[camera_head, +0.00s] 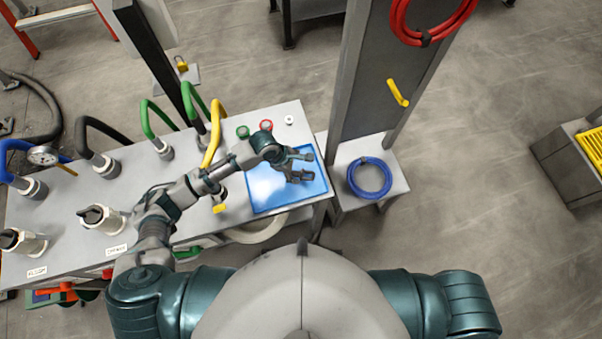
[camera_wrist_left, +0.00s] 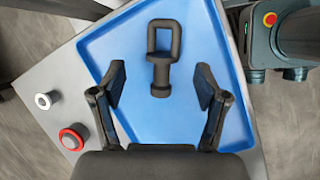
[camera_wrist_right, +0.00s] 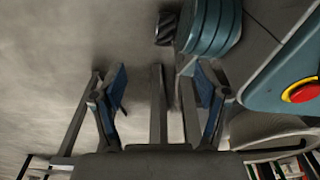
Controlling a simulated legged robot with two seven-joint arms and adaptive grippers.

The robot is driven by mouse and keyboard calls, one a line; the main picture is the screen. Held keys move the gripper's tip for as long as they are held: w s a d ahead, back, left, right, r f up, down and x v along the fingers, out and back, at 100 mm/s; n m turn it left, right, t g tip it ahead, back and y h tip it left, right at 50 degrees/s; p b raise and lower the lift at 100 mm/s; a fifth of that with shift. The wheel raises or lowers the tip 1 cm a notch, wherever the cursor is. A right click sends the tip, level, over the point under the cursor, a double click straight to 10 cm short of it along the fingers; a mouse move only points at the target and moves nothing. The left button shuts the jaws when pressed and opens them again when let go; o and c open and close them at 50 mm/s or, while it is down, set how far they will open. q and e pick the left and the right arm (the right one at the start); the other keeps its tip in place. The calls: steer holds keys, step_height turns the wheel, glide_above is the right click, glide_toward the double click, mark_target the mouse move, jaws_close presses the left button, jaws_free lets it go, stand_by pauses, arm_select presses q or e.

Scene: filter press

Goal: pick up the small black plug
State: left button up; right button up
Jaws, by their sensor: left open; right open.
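The small black plug (camera_wrist_left: 161,72) lies in the blue tray (camera_wrist_left: 92,45) in the left wrist view. It has a square loop handle at the far end and a stubby round body. My left gripper (camera_wrist_left: 160,78) is open above the tray, its fingers on either side of the plug's near end and not touching it. In the head view my left gripper (camera_head: 302,166) is over the blue tray (camera_head: 268,196), and I cannot make out the plug there. My right gripper (camera_wrist_right: 160,82) is open and empty, with floor behind it in the right wrist view.
A red button (camera_head: 266,125), a green button (camera_head: 242,131) and a white one (camera_head: 289,119) sit behind the tray. Several hoses on fittings stand to the left. An upright panel (camera_head: 373,85) and a blue coil (camera_head: 369,178) are to the right.

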mark_target(299, 173)
arm_select(q)
steer(key=shift+d+f, duration=0.1)
steer(key=shift+f, duration=0.3)
step_height(299, 173, down, 4)
steer(key=shift+w+d+r+b, duration=0.1)
steer(key=shift+w+b, duration=0.05)
steer(key=shift+b, duration=0.4)
steer(key=shift+w+f, duration=0.1)
steer(key=shift+f, duration=0.2)
steer(key=shift+d+r, duration=0.1)
steer(key=shift+d, duration=0.1)
steer(key=shift+c, duration=0.2)
steer(key=shift+d, duration=0.3)
steer(key=c, duration=1.2)
steer(key=shift+a, duration=0.15)
arm_select(e)
steer(key=w, duration=0.1)
steer(key=w+r, duration=0.1)
steer(key=w, duration=0.1)
steer(key=shift+a+r, duration=0.35)
